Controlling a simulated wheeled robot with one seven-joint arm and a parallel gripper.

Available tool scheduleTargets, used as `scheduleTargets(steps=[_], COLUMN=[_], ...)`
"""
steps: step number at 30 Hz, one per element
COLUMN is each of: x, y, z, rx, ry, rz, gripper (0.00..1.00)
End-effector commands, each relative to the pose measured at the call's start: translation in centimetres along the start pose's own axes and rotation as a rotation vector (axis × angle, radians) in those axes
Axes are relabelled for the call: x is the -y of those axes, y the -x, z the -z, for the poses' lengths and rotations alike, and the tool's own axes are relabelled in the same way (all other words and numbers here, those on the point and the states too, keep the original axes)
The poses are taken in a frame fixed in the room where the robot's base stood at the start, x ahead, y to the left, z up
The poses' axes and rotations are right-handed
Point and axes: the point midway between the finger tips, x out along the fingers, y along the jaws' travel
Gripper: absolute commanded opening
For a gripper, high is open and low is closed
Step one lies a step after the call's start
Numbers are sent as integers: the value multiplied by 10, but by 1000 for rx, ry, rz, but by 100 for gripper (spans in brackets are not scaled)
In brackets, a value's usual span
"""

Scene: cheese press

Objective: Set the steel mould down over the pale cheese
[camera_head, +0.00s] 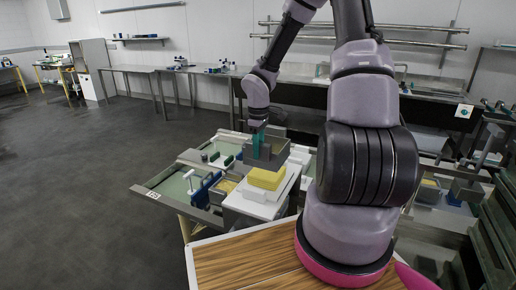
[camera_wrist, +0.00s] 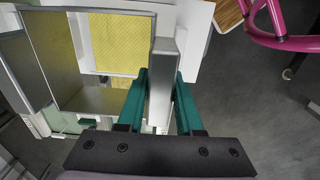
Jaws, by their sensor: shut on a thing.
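The steel mould (camera_head: 277,153), a grey open box, is in my gripper (camera_head: 259,142). My gripper's teal fingers are shut on one upright wall of it, and this wall (camera_wrist: 163,85) stands between the fingers in the wrist view. The pale cheese (camera_head: 266,178) is a yellow block on a white board, uncovered on the side facing the head camera. In the head view the mould is above and behind it. In the wrist view the cheese's ridged top (camera_wrist: 120,42) shows beside the held wall. The exact gap between mould and cheese cannot be told.
The white board (camera_head: 252,208) lies on a low workbench with a green surface (camera_head: 172,188). A blue clamp-like part (camera_head: 205,187) stands left of the cheese. A wooden tabletop (camera_head: 240,262) is nearer the camera. Open grey floor lies to the left.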

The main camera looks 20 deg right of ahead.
Motion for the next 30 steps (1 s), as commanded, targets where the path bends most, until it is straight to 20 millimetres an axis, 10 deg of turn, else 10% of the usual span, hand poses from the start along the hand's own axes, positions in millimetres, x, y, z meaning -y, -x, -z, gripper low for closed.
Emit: scheduleTargets(steps=[30], x=[1], y=[-80], z=[0], rx=[0], ry=[-1], rz=[0], gripper=[0])
